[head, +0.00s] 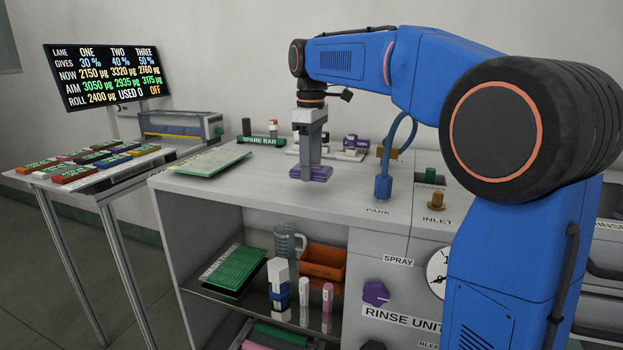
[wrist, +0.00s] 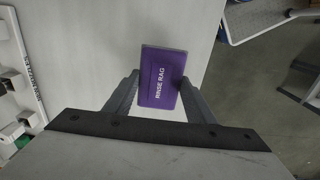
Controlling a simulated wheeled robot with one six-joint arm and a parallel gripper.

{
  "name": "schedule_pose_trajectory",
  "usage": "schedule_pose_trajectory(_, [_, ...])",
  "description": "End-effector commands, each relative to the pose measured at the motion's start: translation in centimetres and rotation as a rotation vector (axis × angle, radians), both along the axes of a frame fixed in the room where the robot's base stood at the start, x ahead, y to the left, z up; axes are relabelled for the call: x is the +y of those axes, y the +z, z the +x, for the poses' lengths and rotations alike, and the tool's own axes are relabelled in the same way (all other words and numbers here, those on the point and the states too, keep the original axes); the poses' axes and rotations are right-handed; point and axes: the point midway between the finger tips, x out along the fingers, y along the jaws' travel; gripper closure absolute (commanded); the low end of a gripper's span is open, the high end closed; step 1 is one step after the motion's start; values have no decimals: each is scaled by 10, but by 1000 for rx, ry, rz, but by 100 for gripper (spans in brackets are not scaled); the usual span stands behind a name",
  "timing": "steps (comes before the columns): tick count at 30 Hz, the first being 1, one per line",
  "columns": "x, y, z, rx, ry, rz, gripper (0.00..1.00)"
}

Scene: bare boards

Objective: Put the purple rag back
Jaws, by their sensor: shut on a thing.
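The purple rag (wrist: 162,78) is a small flat block labelled "RINSE RAG" in the wrist view. My gripper (wrist: 155,95) is shut on it, with a grey finger at each side. In the head view the rag (head: 311,173) is at the lower end of my gripper (head: 311,165), over the pale bench top (head: 345,195). It is low over the surface; I cannot tell whether it touches.
A rack of small parts (head: 345,150) and a green "SPARE BAR" block (head: 264,141) are at the back of the bench. A pale green board (head: 208,161) lies at the left. A blue "PARK" fitting (head: 383,188) stands to the right. The front middle is clear.

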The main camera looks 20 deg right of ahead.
Motion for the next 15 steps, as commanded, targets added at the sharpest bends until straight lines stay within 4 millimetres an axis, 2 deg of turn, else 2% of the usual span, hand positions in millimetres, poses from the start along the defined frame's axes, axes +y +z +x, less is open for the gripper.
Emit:
schedule_pose_trajectory(8, [0, -35, -1, 2, 0, 0, 71])
schedule_pose_trajectory(15, [0, -38, 0, 1, 0, 0, 71])
